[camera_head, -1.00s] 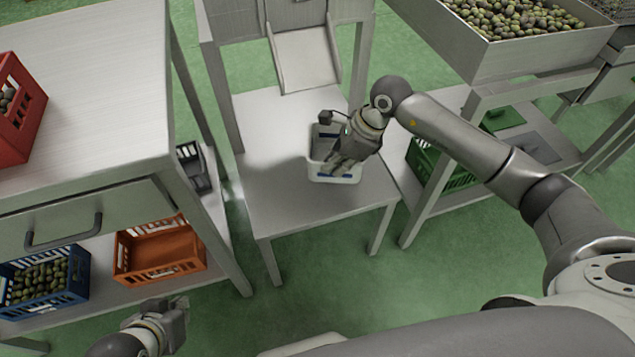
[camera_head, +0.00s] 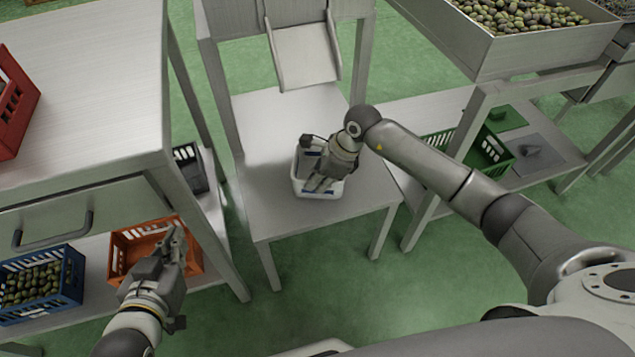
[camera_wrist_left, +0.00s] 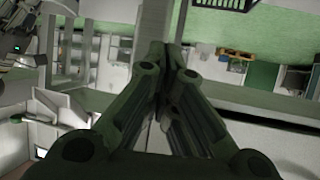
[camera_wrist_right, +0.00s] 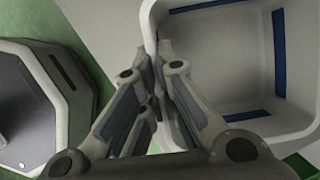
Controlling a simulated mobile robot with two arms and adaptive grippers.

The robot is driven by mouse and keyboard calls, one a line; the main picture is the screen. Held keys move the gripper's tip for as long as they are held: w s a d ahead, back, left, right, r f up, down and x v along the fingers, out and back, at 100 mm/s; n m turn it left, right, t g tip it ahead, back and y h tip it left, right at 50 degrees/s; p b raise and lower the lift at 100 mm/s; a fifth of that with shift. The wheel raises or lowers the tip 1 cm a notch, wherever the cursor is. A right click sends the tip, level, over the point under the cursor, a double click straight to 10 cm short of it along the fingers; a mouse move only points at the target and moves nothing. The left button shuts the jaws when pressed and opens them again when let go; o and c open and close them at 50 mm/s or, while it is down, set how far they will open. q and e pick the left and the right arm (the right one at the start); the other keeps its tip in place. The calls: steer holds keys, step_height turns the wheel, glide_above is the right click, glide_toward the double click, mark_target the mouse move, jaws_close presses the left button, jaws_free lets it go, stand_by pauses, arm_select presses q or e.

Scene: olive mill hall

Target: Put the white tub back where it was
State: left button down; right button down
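The white tub (camera_head: 304,187) with blue strips is at the low metal table (camera_head: 275,215) in the middle of the head view. In the right wrist view the tub (camera_wrist_right: 215,60) fills the right side, and the part of its inside that shows is empty. My right gripper (camera_head: 318,183) reaches over the tub; its fingers (camera_wrist_right: 160,72) look closed on the tub's wall. I cannot tell whether the tub touches the tabletop. My left gripper (camera_head: 176,240) is shut and empty, in front of the orange crate (camera_head: 195,262), away from the tub.
A metal chute (camera_head: 305,60) hangs over the back of the low table. A taller bench (camera_head: 90,90) with a red crate (camera_head: 14,105) stands left; a blue crate of olives (camera_head: 72,285) is below. Right are an olive bin (camera_head: 500,60) and a green crate (camera_head: 488,150). The low table's front is clear.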

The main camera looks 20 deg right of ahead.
steer(key=c, duration=1.6)
jaws_free()
steer(key=shift+c, duration=0.2)
